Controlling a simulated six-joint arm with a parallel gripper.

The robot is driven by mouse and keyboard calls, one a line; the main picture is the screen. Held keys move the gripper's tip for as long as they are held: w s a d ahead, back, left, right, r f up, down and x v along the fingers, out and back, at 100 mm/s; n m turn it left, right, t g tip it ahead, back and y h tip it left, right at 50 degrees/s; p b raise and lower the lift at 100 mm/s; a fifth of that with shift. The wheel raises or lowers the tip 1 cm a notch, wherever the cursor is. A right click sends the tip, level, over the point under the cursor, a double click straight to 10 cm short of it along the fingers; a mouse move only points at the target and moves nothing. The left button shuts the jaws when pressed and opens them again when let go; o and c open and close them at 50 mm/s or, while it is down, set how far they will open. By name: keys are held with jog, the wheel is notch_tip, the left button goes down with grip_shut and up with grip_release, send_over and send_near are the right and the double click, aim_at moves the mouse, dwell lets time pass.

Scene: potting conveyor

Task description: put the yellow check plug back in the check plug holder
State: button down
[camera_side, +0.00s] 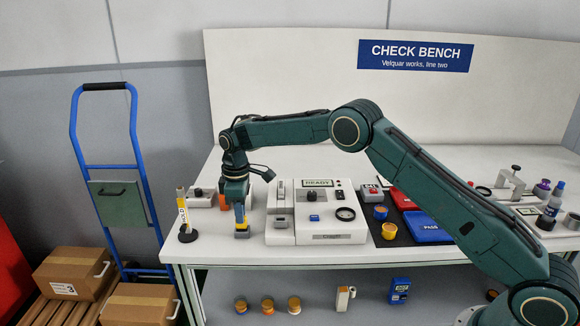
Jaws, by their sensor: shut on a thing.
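My gripper (240,217) points down over the left part of the bench, left of the white check station. It is shut on the yellow check plug (241,227), of which only a small yellow part shows below the fingers. A small grey block (241,235) shows directly under the yellow part. I cannot tell whether it is the plug's lower end or a holder beneath it, nor whether it touches the bench. I cannot make out the check plug holder for certain.
A yellow and white upright marker (183,212) on a black base stands to the left. The white check station (318,228) with a READY display is close on the right. A dark mat (388,238) holds red and blue trays. Bare bench (215,250) lies in front.

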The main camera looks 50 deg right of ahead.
jog(key=shift+f, duration=0.35)
jog(key=c, duration=1.2)
grip_release()
jog(key=shift+c, duration=0.2)
jog(key=shift+r, duration=0.2)
notch_tip(320, 180, up, 14)
jog(key=shift+f, duration=0.25)
